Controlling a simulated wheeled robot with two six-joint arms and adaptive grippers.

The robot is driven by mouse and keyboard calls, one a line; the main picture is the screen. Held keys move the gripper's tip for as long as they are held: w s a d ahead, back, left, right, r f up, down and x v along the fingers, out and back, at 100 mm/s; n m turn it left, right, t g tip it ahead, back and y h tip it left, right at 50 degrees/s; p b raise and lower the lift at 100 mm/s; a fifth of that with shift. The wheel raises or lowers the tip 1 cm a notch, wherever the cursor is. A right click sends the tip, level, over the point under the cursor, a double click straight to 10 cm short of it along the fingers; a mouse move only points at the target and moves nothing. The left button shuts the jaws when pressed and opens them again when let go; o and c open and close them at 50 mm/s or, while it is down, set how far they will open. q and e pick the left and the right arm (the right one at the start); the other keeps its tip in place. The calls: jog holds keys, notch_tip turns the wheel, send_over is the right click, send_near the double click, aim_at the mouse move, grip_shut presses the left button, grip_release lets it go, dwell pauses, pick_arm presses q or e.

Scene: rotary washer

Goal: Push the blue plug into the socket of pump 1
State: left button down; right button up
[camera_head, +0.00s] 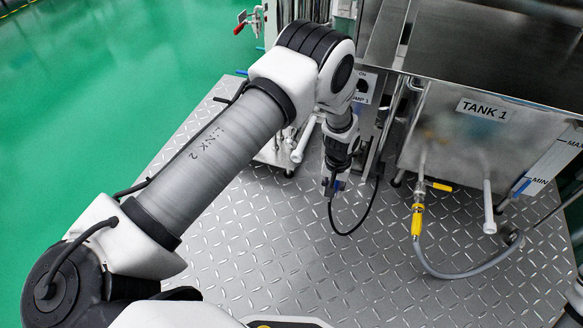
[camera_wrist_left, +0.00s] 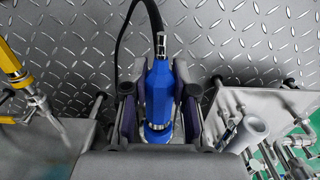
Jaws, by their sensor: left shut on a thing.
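The blue plug (camera_wrist_left: 158,92) sits between the fingers of my left gripper (camera_wrist_left: 159,112) in the left wrist view, with a black cable leaving its back end. The gripper is shut on it. The black cable (camera_head: 352,229) loops from there up to the right. A panel labelled for pump 1 (camera_head: 361,97) is partly hidden behind my arm. I cannot make out the socket. My right gripper is not in view.
A white pipe (camera_head: 303,140) stands left of the gripper. The diamond-plate floor (camera_head: 290,245) in front is clear.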

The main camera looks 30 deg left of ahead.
pick_arm(q)
jog(key=shift+w, duration=0.2)
jog(key=c, duration=0.8)
grip_release()
jog(key=shift+c, duration=0.2)
